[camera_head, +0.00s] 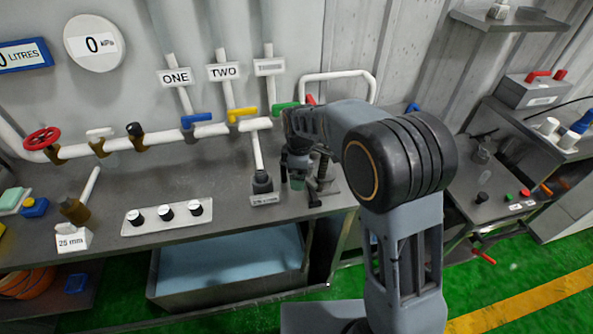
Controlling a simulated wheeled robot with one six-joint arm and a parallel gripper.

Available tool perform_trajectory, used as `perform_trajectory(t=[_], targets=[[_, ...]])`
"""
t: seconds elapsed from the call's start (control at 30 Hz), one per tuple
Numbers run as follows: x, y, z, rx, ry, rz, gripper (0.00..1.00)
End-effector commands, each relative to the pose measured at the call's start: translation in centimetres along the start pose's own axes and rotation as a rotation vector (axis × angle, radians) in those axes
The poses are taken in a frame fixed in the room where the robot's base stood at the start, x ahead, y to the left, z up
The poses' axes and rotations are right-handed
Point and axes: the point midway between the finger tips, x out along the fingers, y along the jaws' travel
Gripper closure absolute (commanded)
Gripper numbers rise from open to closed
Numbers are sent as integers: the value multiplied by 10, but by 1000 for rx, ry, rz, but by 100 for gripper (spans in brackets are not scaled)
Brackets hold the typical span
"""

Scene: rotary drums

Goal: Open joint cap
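My gripper (297,180) points down over the bench, just right of the vertical white pipe that ends in a dark fitting (262,182). The gripper is small and partly covered by my own arm, so I cannot tell whether its fingers are open or holding anything. A dark upright fixture (324,178) stands close to its right. No part is clearly marked as the joint cap. A black-topped fitting (135,131) sits on the white horizontal pipe at the left, well away from my gripper.
Blue (196,120), yellow (241,114) and green (285,107) valve handles line the pipe behind my gripper. A panel with several knobs (138,218) lies on the bench (215,178). A blue-bottomed tub (228,286) stands below. Another bench (468,190) is at the right.

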Motion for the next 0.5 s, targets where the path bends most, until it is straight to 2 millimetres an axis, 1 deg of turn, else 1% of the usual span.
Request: perform_trajectory(t=[0.27, 0.37, 0.5], targets=[[-2, 0, 1, 2, 1, 0, 3], [-12, 1, 1, 2, 2, 3, 3], [-36, 0, 0, 1, 3, 5, 3]])
